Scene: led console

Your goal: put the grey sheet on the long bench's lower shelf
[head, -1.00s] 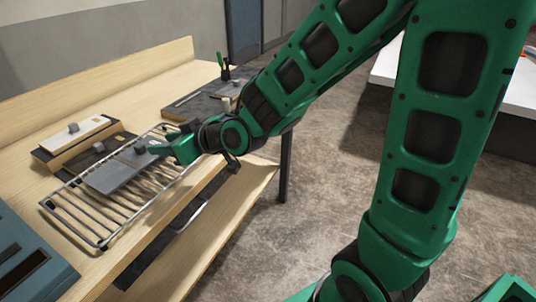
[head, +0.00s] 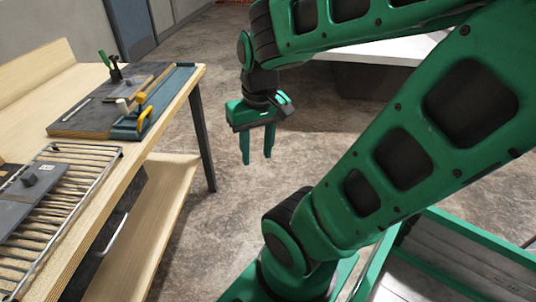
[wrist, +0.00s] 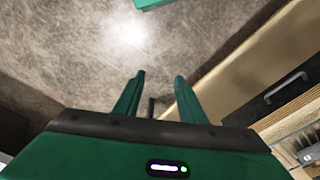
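A flat grey sheet (head: 15,208) with a small dark knob lies on the wire rack (head: 88,150) on top of the wooden long bench (head: 140,112), at the left edge of the head view and partly cut off. The bench's lower shelf (head: 158,205) is a pale wooden board under the top, and its visible part is bare. It also shows in the wrist view (wrist: 208,88). My gripper (head: 257,155) hangs over the floor right of the bench, fingers down, apart from the sheet. In the wrist view my gripper (wrist: 155,88) is open with nothing between the fingers.
A dark board with tools (head: 90,115) and a blue tray with a yellow handle (head: 150,105) stand at the bench's far end. A dark drawer with a bar handle (head: 112,235) hangs under the top. A dark bench leg (head: 203,140) stands at the corner.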

